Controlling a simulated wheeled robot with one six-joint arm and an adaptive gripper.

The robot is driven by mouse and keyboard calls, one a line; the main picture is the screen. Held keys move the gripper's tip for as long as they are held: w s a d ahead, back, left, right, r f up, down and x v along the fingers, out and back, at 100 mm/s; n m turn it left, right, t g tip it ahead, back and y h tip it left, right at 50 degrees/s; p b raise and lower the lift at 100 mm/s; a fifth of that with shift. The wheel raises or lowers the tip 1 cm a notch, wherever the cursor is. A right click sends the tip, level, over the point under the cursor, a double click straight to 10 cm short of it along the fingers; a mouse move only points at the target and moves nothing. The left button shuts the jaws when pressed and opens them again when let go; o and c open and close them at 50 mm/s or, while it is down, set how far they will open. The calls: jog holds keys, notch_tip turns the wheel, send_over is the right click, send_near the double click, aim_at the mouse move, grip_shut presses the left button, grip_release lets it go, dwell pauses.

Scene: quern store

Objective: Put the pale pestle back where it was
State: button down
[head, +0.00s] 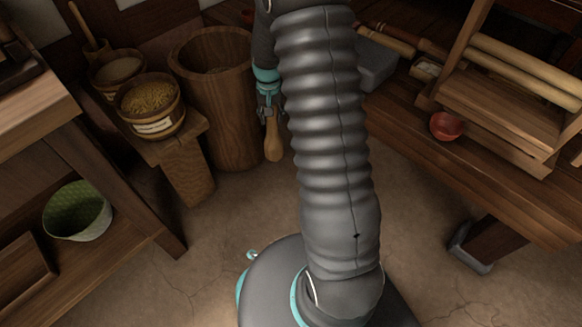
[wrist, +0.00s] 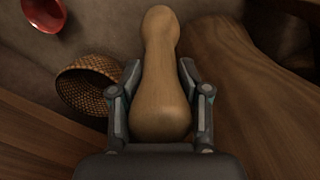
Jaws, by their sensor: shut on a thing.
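The pale pestle (head: 273,142) is a light wooden club with a thick rounded end. My gripper (head: 268,112) is shut on it and holds it hanging nearly upright in the air, just right of the wooden tub in the head view. In the wrist view the pestle (wrist: 158,95) lies between the two fingers of my gripper (wrist: 160,85), its narrower knob towards the top of the picture. My arm hides part of the middle of the head view. I cannot tell which spot the pestle came from.
A tall wooden tub (head: 215,110) and grain buckets (head: 152,108) on a bench (head: 180,150) stand left. A shelf with a green basket (head: 78,212) is further left. The right table (head: 400,125) bears a red bowl (head: 447,125), a rack (head: 500,100) and a grey block (head: 378,68).

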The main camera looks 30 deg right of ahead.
jog(key=d+f+m, duration=0.2)
jog(key=d+m, duration=0.1)
jog(key=d, duration=0.3)
notch_tip(320, 180, down, 10)
jog(key=b, duration=0.1)
jog(key=shift+d+f, duration=0.15)
jog(key=shift+s+f, duration=0.1)
jog(key=shift+f, duration=0.05)
jog(key=c, duration=0.5)
grip_release()
jog(key=shift+c, duration=0.2)
